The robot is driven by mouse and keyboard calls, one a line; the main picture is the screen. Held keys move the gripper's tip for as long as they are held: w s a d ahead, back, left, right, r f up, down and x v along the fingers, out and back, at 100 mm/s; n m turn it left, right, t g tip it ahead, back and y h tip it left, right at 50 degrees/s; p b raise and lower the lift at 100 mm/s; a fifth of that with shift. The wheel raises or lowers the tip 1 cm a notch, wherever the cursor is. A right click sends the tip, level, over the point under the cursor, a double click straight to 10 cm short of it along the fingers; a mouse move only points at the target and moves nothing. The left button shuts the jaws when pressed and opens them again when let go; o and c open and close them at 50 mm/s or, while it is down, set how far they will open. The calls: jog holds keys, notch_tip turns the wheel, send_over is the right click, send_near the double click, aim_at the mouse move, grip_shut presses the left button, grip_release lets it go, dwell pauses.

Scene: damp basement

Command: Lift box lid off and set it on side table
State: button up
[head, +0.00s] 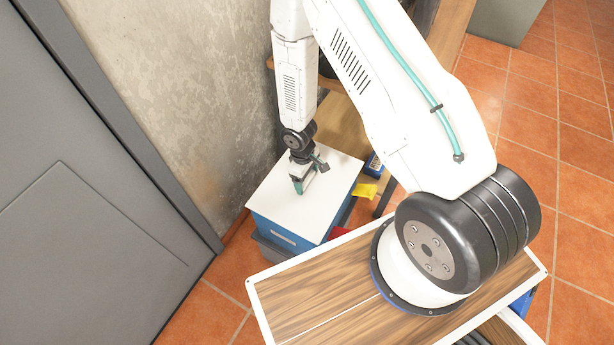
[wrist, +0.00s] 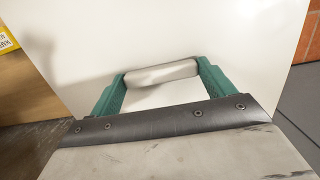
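In the wrist view the lid (wrist: 235,30) fills most of the picture. A pale round handle (wrist: 162,73) lies between the green fingers of my gripper (wrist: 160,76), with a finger against each end. In the head view my gripper (head: 301,183) points down at the middle of the lid. A wooden surface (head: 343,127) lies just behind the box; I cannot tell whether it is the side table.
A grey door (head: 90,180) and a stained wall (head: 185,75) stand to the left. Tiled floor (head: 560,150) is open at the right.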

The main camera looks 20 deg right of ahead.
aim_at(308, 180)
jog(key=shift+r, duration=1.7)
